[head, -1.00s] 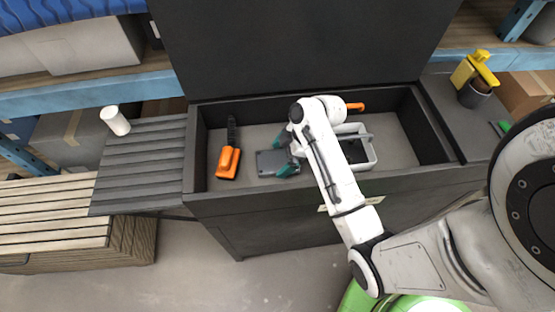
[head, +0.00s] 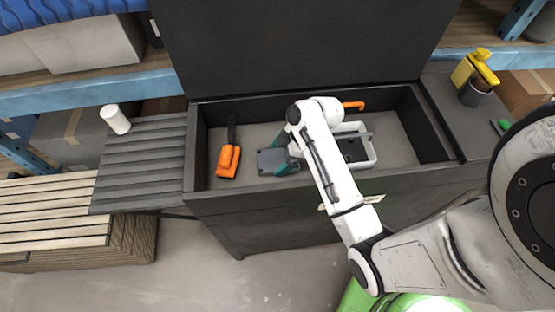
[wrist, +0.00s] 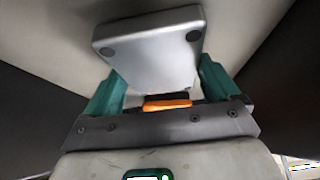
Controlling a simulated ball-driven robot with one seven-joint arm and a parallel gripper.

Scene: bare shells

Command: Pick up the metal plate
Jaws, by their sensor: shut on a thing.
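The metal plate (head: 274,161) is a flat grey piece with rounded corners, inside the open black chest. In the wrist view the plate (wrist: 150,47) shows its smooth face with dark round spots near its corners. My gripper (wrist: 160,80) has its two teal fingers on either side of the plate, shut on it. In the head view the gripper (head: 285,155) is at the plate's right end, partly hidden by my white arm. I cannot tell how far the plate is above the chest floor.
The black chest (head: 190,150) has raised walls around the plate. An orange-handled tool (head: 228,161) lies left of the plate. A white-rimmed bin (head: 371,155) stands right of it, partly behind my arm. A white cylinder (head: 116,119) stands on the slatted side shelf (head: 140,165).

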